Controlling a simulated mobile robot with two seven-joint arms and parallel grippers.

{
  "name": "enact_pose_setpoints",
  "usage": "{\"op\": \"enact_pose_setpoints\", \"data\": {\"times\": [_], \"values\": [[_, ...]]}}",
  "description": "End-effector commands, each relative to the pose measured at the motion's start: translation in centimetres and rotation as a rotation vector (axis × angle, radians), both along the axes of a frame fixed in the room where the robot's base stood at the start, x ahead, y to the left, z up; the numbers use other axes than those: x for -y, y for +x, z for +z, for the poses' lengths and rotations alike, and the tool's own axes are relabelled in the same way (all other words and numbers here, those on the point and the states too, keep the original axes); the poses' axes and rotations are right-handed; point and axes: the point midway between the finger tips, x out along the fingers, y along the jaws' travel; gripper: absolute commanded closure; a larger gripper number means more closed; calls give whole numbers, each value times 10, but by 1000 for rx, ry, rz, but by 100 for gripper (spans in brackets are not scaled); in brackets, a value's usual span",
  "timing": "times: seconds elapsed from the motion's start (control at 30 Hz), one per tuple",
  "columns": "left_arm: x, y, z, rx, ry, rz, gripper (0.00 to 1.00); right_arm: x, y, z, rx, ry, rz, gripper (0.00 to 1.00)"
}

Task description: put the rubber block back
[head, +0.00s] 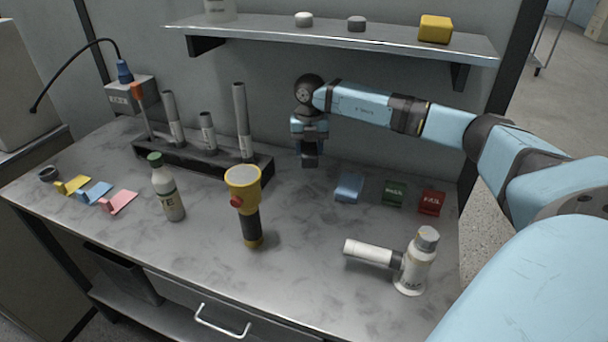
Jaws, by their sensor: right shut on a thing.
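My right gripper (310,152) points down above the back of the worktop, to the right of the tube rack. It is shut on a small dark thing, which looks like a block and can hardly be told apart from the dark fingers. I cannot tell for sure that it is the rubber block. The held thing seems to be above the worktop, left of and behind a small blue tray (349,187). My left gripper is not in view.
A green tray (394,194) and a red FAIL tray (432,202) stand right of the blue one. The rack (180,157) holds several grey tubes. A yellow flashlight (243,200), a bottle (168,190) and a white device (412,264) stand in front. A shelf (330,36) overhangs, bearing a yellow block (435,28).

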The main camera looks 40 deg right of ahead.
Motion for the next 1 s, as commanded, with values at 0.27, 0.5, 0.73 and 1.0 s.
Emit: {"op": "enact_pose_setpoints", "data": {"times": [0.27,0.5,0.73,1.0], "values": [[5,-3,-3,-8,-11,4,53,0,0,-38,-2,-1,0,75],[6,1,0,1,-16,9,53,0,-1,-75,-2,1,1,75],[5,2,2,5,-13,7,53,0,0,-79,1,-1,1,75],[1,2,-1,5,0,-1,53,0,0,-82,0,0,1,34]]}}
